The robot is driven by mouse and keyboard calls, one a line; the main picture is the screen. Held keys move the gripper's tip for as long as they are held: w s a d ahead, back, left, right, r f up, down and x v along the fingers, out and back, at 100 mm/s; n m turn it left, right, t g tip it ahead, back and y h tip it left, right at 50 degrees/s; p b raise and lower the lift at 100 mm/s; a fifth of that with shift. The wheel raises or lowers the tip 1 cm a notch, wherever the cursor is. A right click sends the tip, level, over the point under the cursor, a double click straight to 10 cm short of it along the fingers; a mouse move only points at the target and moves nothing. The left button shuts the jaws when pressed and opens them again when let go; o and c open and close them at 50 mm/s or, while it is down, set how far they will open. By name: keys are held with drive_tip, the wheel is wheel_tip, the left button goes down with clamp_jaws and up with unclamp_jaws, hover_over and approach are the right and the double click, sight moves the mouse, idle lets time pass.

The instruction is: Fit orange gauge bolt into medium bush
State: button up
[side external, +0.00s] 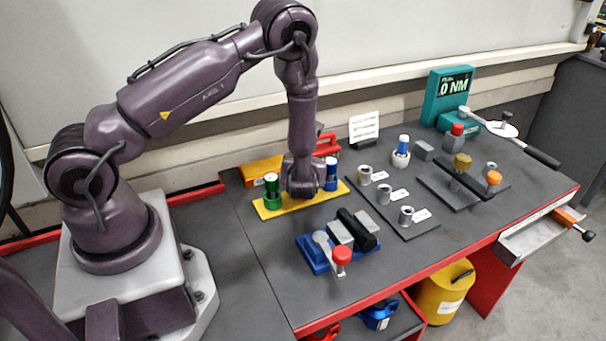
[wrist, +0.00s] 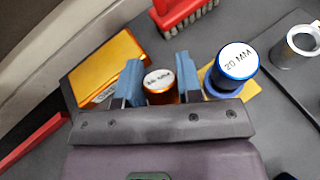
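The orange gauge bolt (wrist: 161,97) stands between the two blue fingers of my gripper (wrist: 158,80) in the wrist view, its white lettered cap up. The fingers lie close along both sides of it; whether they press on it I cannot tell. In the side view my gripper (side external: 303,190) is low over the yellow holder (side external: 298,208) and hides the orange bolt. Three grey metal bushes (side external: 365,174), (side external: 384,191), (side external: 406,214) stand in a row on a dark plate with white tags. The tags are too small to read, so which is medium is unclear; the middle one looks intermediate.
A green bolt (side external: 271,186) and a blue bolt (side external: 331,172), marked 20 MM in the wrist view (wrist: 237,62), flank my gripper closely. An orange box (side external: 260,170) and a red brush (wrist: 183,15) lie behind. A blue fixture (side external: 312,252) stands in front.

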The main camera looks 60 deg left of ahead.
drive_tip(key=shift+c, duration=1.4)
drive_tip(key=shift+r, duration=0.1)
wheel_tip(320, 180, up, 8)
drive_tip(key=shift+r, duration=0.2)
drive_tip(key=shift+d+r, duration=0.15)
drive_tip(key=shift+r, duration=0.4)
drive_tip(key=w+d+r+t+y, duration=0.1)
drive_tip(key=w+d+t+y, duration=0.2)
drive_tip(key=w+d, duration=0.9)
drive_tip(key=w+y, duration=0.2)
drive_tip(key=shift+w+d+r+n+y, duration=0.2)
drive_tip(key=shift+w+r+n+y, duration=0.1)
drive_tip(key=shift+w+n+y, duration=0.1)
